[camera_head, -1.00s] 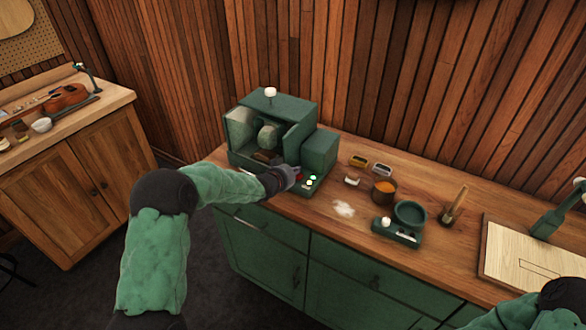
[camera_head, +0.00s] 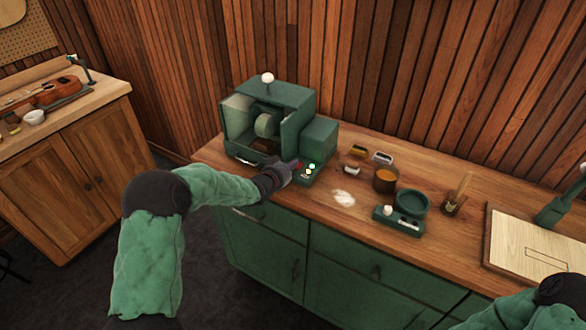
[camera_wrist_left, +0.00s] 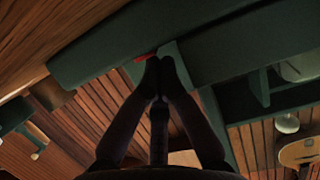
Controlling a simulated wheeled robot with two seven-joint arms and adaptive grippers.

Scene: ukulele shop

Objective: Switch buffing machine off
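The buffing machine (camera_head: 318,138) is a dark green boxy unit with a pale wheel in its open front, on the wooden counter. Its front right control panel has small lit green lights (camera_head: 311,168) and a red part (camera_head: 298,163), which also shows in the left wrist view (camera_wrist_left: 145,57). My left gripper (camera_head: 291,167) is at the panel beside the red part. In the left wrist view, its fingertips (camera_wrist_left: 160,68) are together with nothing visible between them, close to the red part; contact is unclear. My right arm shows at the lower right, its gripper out of view.
On the counter (camera_head: 330,222) right of the machine are small tins (camera_head: 381,158), an orange-filled jar (camera_head: 385,180), a white powder patch (camera_head: 343,198), a green dish unit (camera_head: 411,202) and a brush pot (camera_head: 455,198). A wooden board (camera_head: 520,240) lies farther right.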

